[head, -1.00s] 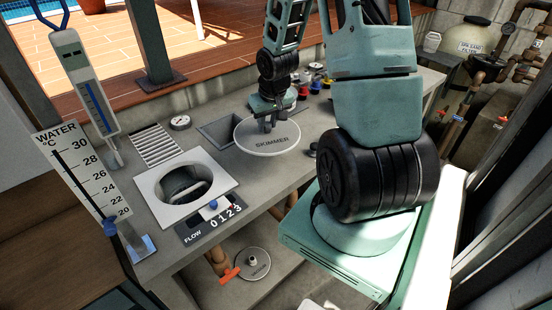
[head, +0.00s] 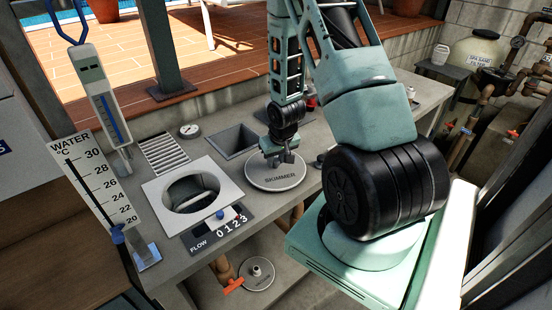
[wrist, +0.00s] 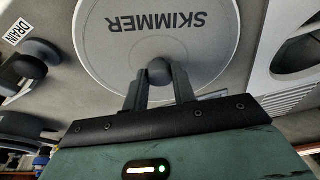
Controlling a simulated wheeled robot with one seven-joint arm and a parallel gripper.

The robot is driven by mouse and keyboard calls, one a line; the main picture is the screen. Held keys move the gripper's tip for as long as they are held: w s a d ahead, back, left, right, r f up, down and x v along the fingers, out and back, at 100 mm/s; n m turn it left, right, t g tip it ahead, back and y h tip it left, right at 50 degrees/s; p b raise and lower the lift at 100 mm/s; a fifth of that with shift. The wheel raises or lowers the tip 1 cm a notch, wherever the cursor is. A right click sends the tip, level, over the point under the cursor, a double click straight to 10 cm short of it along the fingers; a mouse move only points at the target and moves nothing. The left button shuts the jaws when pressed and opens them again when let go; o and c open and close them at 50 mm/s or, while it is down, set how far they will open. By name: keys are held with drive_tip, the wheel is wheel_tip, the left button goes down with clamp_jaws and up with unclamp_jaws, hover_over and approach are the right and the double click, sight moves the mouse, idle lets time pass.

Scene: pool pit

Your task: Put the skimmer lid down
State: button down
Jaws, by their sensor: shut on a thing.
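The skimmer lid (head: 277,181) is a pale grey disc marked SKIMMER on the counter's right half, right of the square recess. My gripper (head: 276,160) is above its middle and shut on the lid's dark round knob. In the wrist view, the fingers (wrist: 160,88) stand on both sides of the knob, and the lid (wrist: 110,52) lies flat under them. The lid looks level and at or very near the counter; a small gap beneath it cannot be ruled out. The skimmer opening (head: 160,189), a round hole in a white square surround, is uncovered to the left.
A square recess (head: 235,140) and a slotted grate (head: 163,153) lie behind. A flow scale (head: 215,229), thermometer (head: 104,112) and water temperature board (head: 95,185) stand left. Below is another round lid (head: 257,273) and an orange-handled valve (head: 233,286). A DRAIN label (wrist: 16,32) is near the lid.

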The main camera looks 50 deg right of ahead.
sight(281, 174)
drive_tip(key=shift+f, duration=0.2)
drive_tip(key=c, duration=1.1)
unclamp_jaws()
drive_tip(key=shift+c, duration=0.2)
drive_tip(key=shift+r, duration=0.15)
drive_tip(key=v, duration=1.2)
